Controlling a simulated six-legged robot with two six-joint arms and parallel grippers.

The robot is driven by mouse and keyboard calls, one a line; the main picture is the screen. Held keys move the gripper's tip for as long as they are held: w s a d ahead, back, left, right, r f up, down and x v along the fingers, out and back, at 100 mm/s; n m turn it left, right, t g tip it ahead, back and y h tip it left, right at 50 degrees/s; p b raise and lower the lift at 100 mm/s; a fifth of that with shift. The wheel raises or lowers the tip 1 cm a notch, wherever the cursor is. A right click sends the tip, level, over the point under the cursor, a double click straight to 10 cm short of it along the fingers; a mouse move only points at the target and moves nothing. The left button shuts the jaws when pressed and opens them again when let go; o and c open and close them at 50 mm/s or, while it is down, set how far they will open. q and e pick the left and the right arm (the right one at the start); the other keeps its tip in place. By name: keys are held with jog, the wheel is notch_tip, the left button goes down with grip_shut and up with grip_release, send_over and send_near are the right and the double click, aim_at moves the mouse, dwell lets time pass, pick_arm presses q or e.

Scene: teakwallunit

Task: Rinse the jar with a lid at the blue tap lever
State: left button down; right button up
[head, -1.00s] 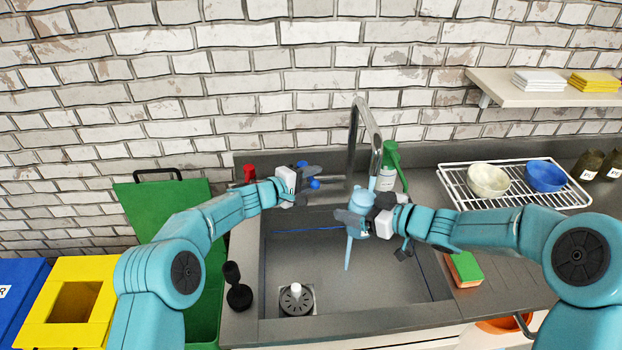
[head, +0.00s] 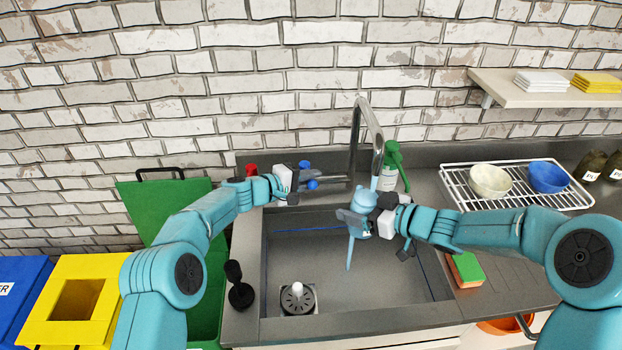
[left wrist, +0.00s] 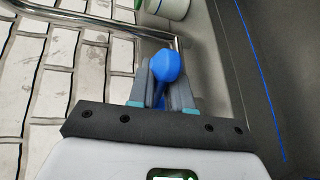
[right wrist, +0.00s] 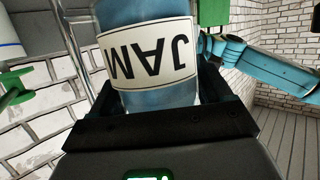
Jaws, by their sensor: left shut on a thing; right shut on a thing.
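The blue tap lever (head: 313,184) is at the sink's back edge, left of the tap spout (head: 381,153). My left gripper (head: 335,182) is shut on it; in the left wrist view the lever's round blue end (left wrist: 167,66) shows between the fingers. The jar (head: 364,201), bluish with a white JAM label (right wrist: 148,52) in the right wrist view, is held over the sink below the spout. My right gripper (head: 368,221) is shut on it. The jar's lid cannot be made out. A light-blue stream (head: 349,255) shows below the jar.
The sink basin (head: 400,275) lies below, with a drain strainer (head: 297,299). A green-topped bottle (head: 391,170) stands behind the jar. A rack (head: 520,200) with bowls and a sponge (head: 465,270) are to the right. A dark object (head: 240,293) stands at the left rim.

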pick_arm(q)
jog(key=c, duration=1.1)
grip_release()
jog(key=v, duration=1.2)
